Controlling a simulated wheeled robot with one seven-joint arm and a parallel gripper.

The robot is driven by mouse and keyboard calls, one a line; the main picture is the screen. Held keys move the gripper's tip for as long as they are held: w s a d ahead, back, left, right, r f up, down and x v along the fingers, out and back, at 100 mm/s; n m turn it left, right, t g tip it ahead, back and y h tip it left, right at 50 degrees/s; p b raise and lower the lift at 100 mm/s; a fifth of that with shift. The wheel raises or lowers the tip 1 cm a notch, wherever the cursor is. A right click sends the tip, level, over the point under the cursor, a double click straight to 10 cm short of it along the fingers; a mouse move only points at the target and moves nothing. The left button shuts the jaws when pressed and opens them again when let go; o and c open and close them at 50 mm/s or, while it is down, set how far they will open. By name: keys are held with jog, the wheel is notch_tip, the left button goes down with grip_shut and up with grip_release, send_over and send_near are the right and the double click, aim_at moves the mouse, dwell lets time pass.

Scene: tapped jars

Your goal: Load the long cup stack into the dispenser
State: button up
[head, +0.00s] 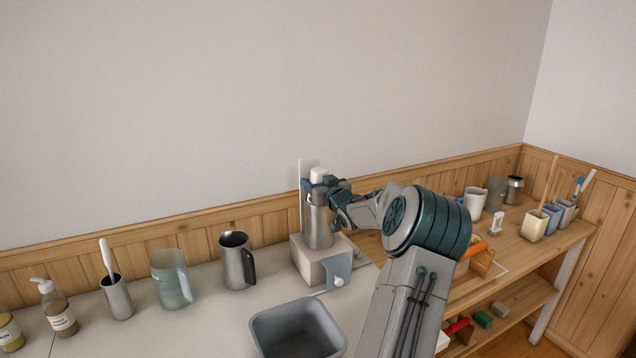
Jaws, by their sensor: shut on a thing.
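My gripper (322,186) is at the top of a metal cylinder in the head view, with its dark fingers on either side of a white piece. The white piece (319,174) looks like the top of the cup stack, and my gripper is shut on it. The metal cylinder (318,226) stands upright on a pale box (306,261) with a grey-blue front plate and a white knob; this looks like the dispenser. The lower part of the stack is hidden, so I cannot tell how far it sits inside the cylinder.
A grey bin (297,330) stands in front of the box. A metal pitcher (236,262), a glass jug (171,280) and a metal cup with a spoon (117,297) stand left. A wooden shelf (522,262) with cups and holders is right.

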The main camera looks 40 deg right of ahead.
jog(key=shift+f+b, duration=0.5)
jog(key=shift+f, duration=0.25)
dwell(0.5)
dwell(0.4)
jog(key=o, duration=1.5)
jog(key=shift+s, duration=0.1)
jog(key=shift+v, duration=3.95)
jog(key=b+v, duration=0.2)
jog(key=v, duration=1.2)
jog(key=shift+r, duration=0.1)
